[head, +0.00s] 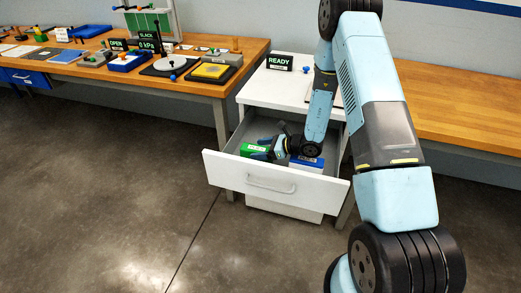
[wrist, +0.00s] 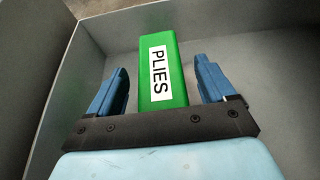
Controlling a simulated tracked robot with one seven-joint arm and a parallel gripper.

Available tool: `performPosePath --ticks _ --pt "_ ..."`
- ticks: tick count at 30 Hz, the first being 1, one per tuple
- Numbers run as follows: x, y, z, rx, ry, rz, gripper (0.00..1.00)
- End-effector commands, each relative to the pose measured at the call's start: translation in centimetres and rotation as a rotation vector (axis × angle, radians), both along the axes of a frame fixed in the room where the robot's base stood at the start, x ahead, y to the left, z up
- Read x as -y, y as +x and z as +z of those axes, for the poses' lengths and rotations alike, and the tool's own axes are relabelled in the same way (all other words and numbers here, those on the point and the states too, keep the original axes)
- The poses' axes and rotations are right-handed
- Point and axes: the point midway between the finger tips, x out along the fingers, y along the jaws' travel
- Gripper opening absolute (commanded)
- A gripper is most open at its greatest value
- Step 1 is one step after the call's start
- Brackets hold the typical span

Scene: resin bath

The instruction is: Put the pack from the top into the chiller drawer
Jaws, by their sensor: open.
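The chiller drawer (head: 228,169) is pulled open from the white cabinet, and its grey inside also shows in the wrist view (wrist: 262,48). A green pack (wrist: 174,47) with a white label reading PLIES lies inside it. In the head view the green pack (head: 252,150) is at the drawer's left part. My gripper (wrist: 162,84) is down in the drawer with its blue fingers open, one on each side of the pack. Gaps show between the fingers and the pack. In the head view my gripper (head: 268,152) is beside the pack, partly hidden by my wrist.
A blue-topped box (head: 307,162) sits at the drawer's right part, near my wrist. A READY sign (head: 279,62) stands on the white cabinet top (head: 262,90). A wooden bench (head: 200,83) with several tools is at left, another (head: 470,105) at right. The floor in front is clear.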

Motion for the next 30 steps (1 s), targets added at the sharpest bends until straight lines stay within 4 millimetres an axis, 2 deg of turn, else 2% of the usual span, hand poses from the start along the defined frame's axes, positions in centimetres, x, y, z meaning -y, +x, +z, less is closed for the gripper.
performPosePath --ticks 5,15,21,30 --pt "1.2 -0.4 0.5 0.0 -0.001 -0.002 0.83" --pt "6.6 -2.3 3.0 0.001 0.001 -0.003 0.83" --pt "9.2 -3.2 4.1 0.002 -0.001 -0.001 0.83" --pt "10.4 -3.7 4.7 0.001 0.0 0.003 0.83"
